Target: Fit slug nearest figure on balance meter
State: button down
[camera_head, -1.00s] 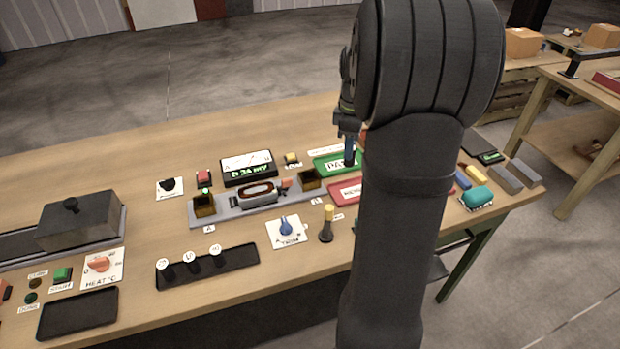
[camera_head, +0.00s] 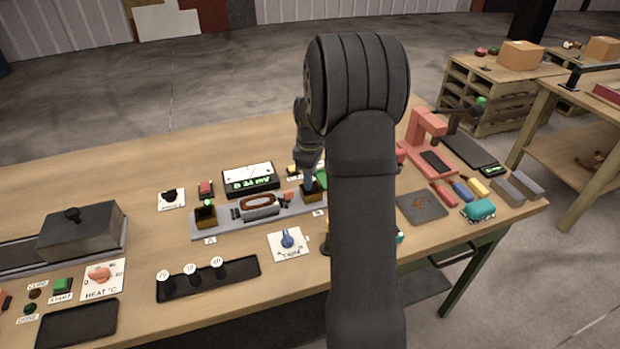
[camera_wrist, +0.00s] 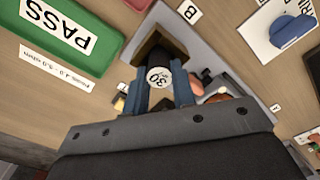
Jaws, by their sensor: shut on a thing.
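My gripper (camera_head: 308,182) is shut on a dark slug (camera_wrist: 160,78) with a white round label that seems to read 30. The slug lies between the blue fingers, its far end at the mouth of the brown square cup by label B (camera_wrist: 152,42); I cannot tell how deep it is. In the head view this cup (camera_head: 314,197) is under my fingers. The matching cup by label A (camera_head: 205,216) is at the left end of the grey balance base (camera_head: 232,229). The balance meter (camera_head: 250,180) has a dial and a lit green figure, too blurred to read.
Several labelled slugs (camera_head: 190,270) stand in a black rack (camera_head: 240,271) in front. A green PASS tray (camera_wrist: 85,35) lies beside cup B. A blue knob (camera_head: 288,238) on a white plate is in front. A red press-like stand (camera_head: 425,140) stands to the right.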

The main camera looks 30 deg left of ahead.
jog(key=shift+f, duration=0.25)
jog(key=c, duration=1.2)
grip_release()
jog(key=shift+f, duration=0.1)
notch_tip(320, 180, up, 12)
jog(key=shift+r, duration=0.2)
jog(key=shift+f, duration=0.1)
jog(key=shift+f, duration=4.3)
jog(key=shift+f, duration=0.1)
